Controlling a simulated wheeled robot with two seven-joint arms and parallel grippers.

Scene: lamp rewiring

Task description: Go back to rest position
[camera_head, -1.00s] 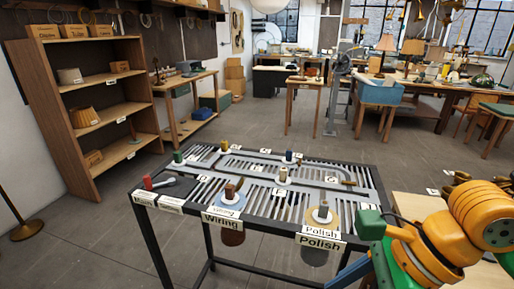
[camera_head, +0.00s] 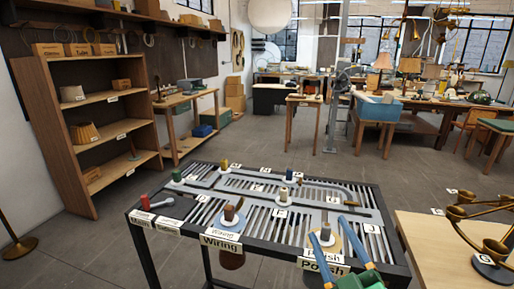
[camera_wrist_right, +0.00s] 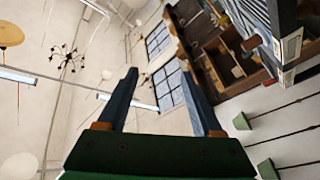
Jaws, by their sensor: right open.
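My right gripper (camera_head: 328,228) shows at the bottom of the head view. Its two blue fingers are spread apart and point away from me, with nothing between them. In the picture it overlaps the Polish corner of the slatted table (camera_head: 272,250); I cannot tell its height above it. In the right wrist view the open fingers (camera_wrist_right: 150,45) point toward the ceiling and windows, empty. My left gripper is not in view.
The slatted table carries several coloured pegs, including a red one (camera_head: 145,202), and a Wiring label (camera_head: 221,243). A wooden table (camera_head: 440,250) with a brass lamp frame (camera_head: 468,216) stands at right. Shelves (camera_head: 100,98) stand at left.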

